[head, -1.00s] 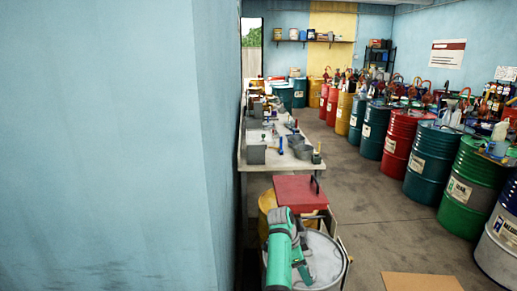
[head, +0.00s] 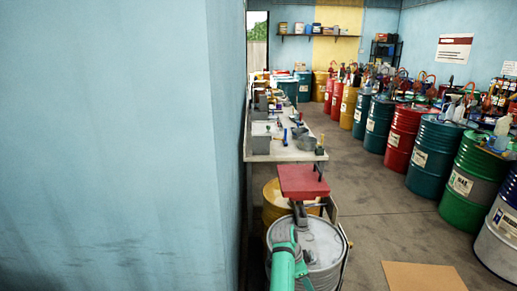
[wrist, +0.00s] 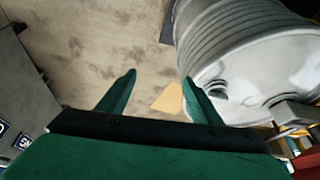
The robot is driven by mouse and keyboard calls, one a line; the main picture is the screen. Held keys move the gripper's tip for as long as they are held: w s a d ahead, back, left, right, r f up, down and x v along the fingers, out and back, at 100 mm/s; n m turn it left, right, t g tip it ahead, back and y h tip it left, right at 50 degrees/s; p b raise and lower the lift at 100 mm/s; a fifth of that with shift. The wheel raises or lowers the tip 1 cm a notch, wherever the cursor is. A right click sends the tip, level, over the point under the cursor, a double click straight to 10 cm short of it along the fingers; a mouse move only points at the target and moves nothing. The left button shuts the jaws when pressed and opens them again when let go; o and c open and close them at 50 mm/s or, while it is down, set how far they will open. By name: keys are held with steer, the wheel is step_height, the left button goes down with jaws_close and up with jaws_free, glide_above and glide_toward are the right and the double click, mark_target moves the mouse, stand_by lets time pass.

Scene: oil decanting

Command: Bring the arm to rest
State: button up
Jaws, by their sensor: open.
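My gripper (wrist: 160,84) shows in the wrist view with its two green fingers apart and nothing between them. In the head view my green arm enters at the bottom, in front of a grey-topped drum (head: 323,243). The gripper's fingers cannot be made out in the head view.
A red panel (head: 302,181) and a yellow drum (head: 275,205) stand beyond the grey drum. A long bench (head: 262,147) with tools runs along the left wall. Drums (head: 405,135) line the right side. A cardboard sheet (head: 422,277) lies on the open aisle floor.

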steer(key=s+a+f+n+t, duration=0.25)
steer(key=s+f, duration=0.25)
steer(key=f, duration=0.4)
steer(key=s+a+f+n+t, duration=0.1)
steer(key=s+a+f+n, duration=0.2)
steer(key=s+f, duration=0.5)
steer(key=s+a+f+n+t+y, duration=0.1)
steer(key=s+a+f+n+t, duration=0.15)
steer(key=s, duration=0.45)
steer(key=s+a+f+n+t+y, duration=0.15)
steer(key=s+a+f, duration=0.25)
steer(key=s, duration=0.4)
steer(key=s+a+r+n+t+y, duration=0.1)
steer(key=s+a+r+n+t, duration=0.1)
steer(key=s+r, duration=0.45)
steer(key=s+a+r+n+t, duration=0.1)
steer(key=s+a+r+n, duration=0.15)
steer(key=s, duration=0.75)
steer(key=s+r+n+t, duration=0.1)
steer(key=s+r+t, duration=0.1)
steer(key=s+r, duration=0.4)
steer(key=s+a+r+n+t, duration=0.1)
steer(key=s+r, duration=0.5)
steer(key=r, duration=0.8)
steer(key=shift+s+a+r+t+y, duration=0.15)
steer(key=shift+s+r+t+y, duration=0.05)
steer(key=shift+r+t+y, duration=0.2)
